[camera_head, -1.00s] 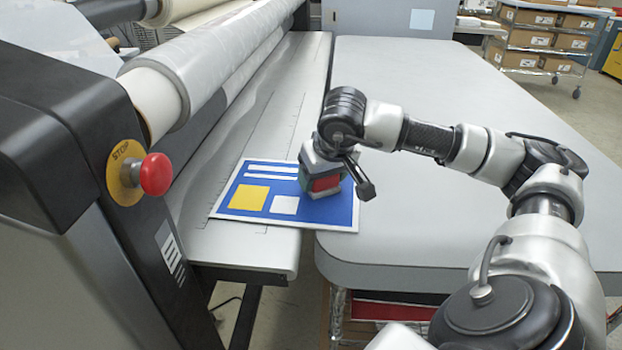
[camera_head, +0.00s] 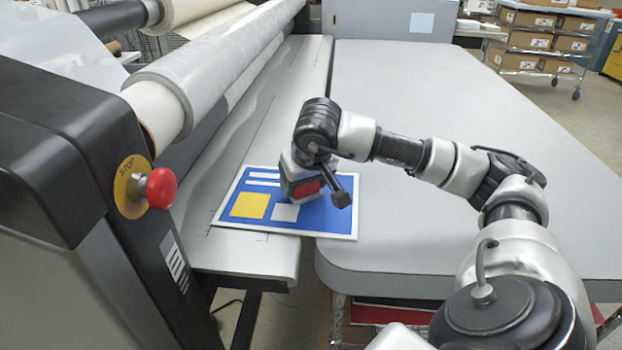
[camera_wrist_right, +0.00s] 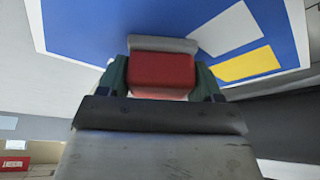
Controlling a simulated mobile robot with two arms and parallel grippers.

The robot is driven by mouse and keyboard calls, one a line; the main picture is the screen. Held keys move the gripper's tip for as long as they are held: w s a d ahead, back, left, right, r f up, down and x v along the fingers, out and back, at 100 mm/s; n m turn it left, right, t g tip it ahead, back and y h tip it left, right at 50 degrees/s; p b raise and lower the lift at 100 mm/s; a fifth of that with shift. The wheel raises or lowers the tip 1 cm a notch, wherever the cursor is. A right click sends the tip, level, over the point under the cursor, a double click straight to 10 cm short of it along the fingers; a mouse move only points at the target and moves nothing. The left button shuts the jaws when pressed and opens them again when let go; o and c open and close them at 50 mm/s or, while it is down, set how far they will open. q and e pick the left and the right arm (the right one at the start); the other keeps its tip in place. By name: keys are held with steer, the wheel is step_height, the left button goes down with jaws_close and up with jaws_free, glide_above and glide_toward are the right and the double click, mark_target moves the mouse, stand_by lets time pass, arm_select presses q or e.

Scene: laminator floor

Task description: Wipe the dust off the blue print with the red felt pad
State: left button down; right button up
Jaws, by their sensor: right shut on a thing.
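The blue print (camera_head: 325,214) has a white border, a yellow block, a pale block and white bars. It lies flat across the seam between the machine's feed bed and the grey table. My right gripper (camera_head: 302,188) is shut on the red felt pad (camera_head: 307,188), over the middle of the print. In the right wrist view the red pad (camera_wrist_right: 162,75) sits between the two fingers (camera_wrist_right: 160,78), with a grey edge at its far side against the print (camera_wrist_right: 100,25). Whether the pad touches the surface is hard to tell. I see no distinct dust. My left gripper is not in view.
The laminator's film roll (camera_head: 215,75) runs along the left, above the feed bed (camera_head: 235,255). A red stop button (camera_head: 161,188) sticks out on the near left. The grey table (camera_head: 440,90) is clear beyond my arm. A cart with boxes (camera_head: 545,45) stands at the back right.

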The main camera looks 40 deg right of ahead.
mark_target(261, 188)
steer(key=shift+w+a+p, duration=0.3)
steer(key=shift+w+a, duration=0.4)
steer(key=shift+w, duration=0.2)
steer(key=shift+w+a+p, duration=0.35)
steer(key=shift+w+a, duration=0.2)
steer(key=shift+w, duration=0.05)
steer(key=shift+w+a, duration=0.7)
steer(key=shift+w, duration=0.3)
steer(key=shift+w+a+f+p, duration=0.1)
steer(key=shift+w+a+p, duration=0.25)
steer(key=shift+w+a, duration=0.45)
steer(key=shift+d, duration=0.1)
steer(key=shift+w+r+p, duration=0.1)
steer(key=shift+r+p, duration=2)
steer(key=shift+r, duration=0.95)
